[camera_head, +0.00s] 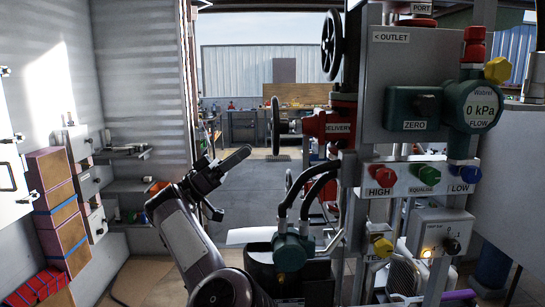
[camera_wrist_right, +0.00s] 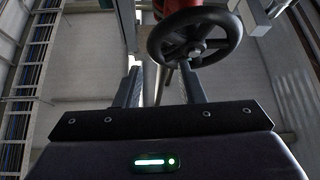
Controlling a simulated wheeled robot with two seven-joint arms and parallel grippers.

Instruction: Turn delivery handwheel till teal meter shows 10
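The delivery handwheel (camera_head: 275,125) is a black wheel seen nearly edge-on, left of the red valve body labelled DELIVERY (camera_head: 338,127). The teal meter (camera_head: 482,103), labelled FLOW, reads 0 kPa. My right gripper (camera_head: 235,182) is open and empty, below and left of the delivery handwheel in the head view. In the right wrist view its two fingers (camera_wrist_right: 162,85) stand apart. A black spoked handwheel (camera_wrist_right: 195,33) with a red body behind it shows beyond and above them, apparently the delivery one. No contact is visible. My left gripper does not show.
Another black handwheel (camera_head: 331,45) sits higher on the pipework. Black hoses (camera_head: 308,188) and a teal fitting (camera_head: 293,248) stand right of my right arm. Red HIGH, green EQUALIZE and blue LOW knobs line the panel. Boxes (camera_head: 55,205) and shelves stand at left.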

